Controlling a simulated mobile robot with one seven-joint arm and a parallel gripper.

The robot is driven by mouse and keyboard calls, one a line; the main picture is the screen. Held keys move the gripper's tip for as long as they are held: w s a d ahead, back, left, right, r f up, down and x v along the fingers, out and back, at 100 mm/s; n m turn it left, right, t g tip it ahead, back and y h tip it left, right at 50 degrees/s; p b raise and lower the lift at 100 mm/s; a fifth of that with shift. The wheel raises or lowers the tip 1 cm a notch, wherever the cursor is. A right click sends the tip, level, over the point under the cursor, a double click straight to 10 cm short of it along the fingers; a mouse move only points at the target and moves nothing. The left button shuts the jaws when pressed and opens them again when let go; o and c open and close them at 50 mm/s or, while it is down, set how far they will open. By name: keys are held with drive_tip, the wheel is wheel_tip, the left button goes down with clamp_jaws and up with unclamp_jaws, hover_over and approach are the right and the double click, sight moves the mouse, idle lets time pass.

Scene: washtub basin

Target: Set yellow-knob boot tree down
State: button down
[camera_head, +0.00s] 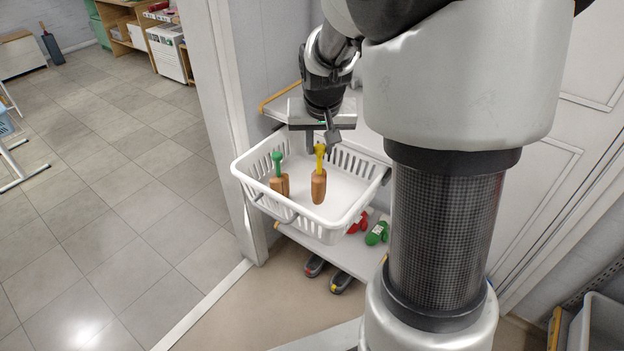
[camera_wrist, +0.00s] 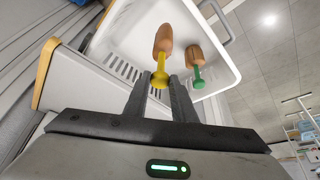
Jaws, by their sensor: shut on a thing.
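The yellow-knob boot tree (camera_head: 318,187) has a wooden body and a yellow neck and knob. It hangs nearly upright, knob up, over the inside of the white basket (camera_head: 345,190). My gripper (camera_head: 321,146) is above it, shut on the yellow knob. In the wrist view the two fingers (camera_wrist: 161,84) stand on either side of the knob, with the wooden body (camera_wrist: 163,41) beyond them. I cannot tell whether its lower end touches the basket floor. A green-knob boot tree (camera_head: 279,184) is in the basket to its left, apart from it; it also shows in the wrist view (camera_wrist: 194,56).
The basket has slotted walls and rests on a shelf unit beside a white door post (camera_head: 222,110). Red shoes (camera_head: 357,223) and green shoes (camera_head: 377,233) lie on the shelf below. Dark shoes (camera_head: 341,281) are lower down. The basket floor right of the held boot tree is clear.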

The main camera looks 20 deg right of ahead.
sight(319, 175)
wheel_tip(319, 175, down, 8)
drive_tip(key=shift+s+f+b, duration=0.1)
drive_tip(key=shift+b, duration=0.9)
drive_tip(key=shift+f, duration=0.2)
drive_tip(key=c, duration=1.5)
unclamp_jaws()
drive_tip(key=shift+r, duration=0.1)
